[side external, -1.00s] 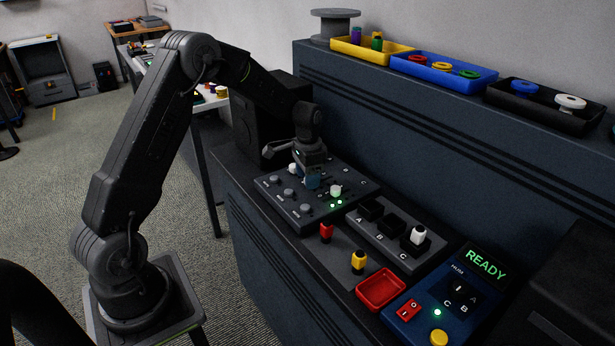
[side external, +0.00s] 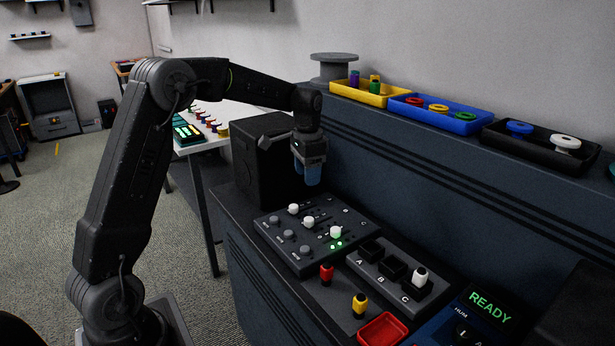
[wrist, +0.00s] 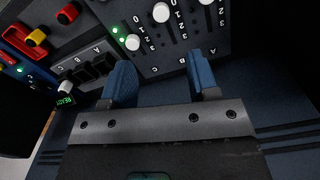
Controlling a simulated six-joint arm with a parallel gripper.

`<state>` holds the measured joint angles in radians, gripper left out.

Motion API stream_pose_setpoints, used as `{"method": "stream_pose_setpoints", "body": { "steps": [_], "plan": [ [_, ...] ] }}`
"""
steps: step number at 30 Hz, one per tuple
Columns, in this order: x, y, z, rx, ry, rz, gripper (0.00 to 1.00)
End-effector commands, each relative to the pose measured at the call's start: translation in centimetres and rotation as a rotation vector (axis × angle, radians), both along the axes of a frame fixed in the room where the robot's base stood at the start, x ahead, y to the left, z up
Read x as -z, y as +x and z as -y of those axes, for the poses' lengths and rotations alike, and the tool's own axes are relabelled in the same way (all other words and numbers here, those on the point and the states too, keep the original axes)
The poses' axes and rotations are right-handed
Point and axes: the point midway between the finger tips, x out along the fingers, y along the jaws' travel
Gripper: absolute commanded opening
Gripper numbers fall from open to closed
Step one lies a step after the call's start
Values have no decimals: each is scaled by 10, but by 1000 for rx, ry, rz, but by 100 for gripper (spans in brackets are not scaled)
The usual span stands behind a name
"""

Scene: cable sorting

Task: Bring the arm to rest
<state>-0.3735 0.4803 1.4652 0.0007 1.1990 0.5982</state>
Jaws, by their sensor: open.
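My gripper (side external: 308,172) hangs with its blue fingers pointing down above the back edge of the slider panel (side external: 284,254). In the wrist view my gripper (wrist: 162,82) shows its two blue fingers apart with nothing between them. The panel has several white knobs (side external: 336,232) on sliders and grey dials, with green lights lit beside one knob. My gripper touches none of them.
A block with slots A, B, C (side external: 387,268) holds a white plug (side external: 420,275) at C. A red plug (side external: 326,274) and a yellow plug (side external: 360,304) stand in front, near a red tray (side external: 383,333). A console display (side external: 490,306) reads READY. A black box (side external: 270,160) stands behind the panel.

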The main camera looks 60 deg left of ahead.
Motion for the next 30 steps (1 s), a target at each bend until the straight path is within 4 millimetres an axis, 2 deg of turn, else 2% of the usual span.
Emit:
{"method": "stream_pose_setpoints", "body": {
  "steps": [6, 8, 11, 15, 21, 26, 30],
  "plan": [
    [-4, -2, 3, -2, 2, 8, 54],
    [-11, -6, 10, -6, 7, 21, 54],
    [-32, -22, 31, -20, 19, 59, 54],
    [-63, -60, 70, -54, 34, 139, 54],
    [-88, -127, 119, -109, 32, 259, 54],
    [-91, -183, 149, -151, 11, 356, 54],
    [-82, -225, 167, -184, -17, 428, 54]
  ]
}}
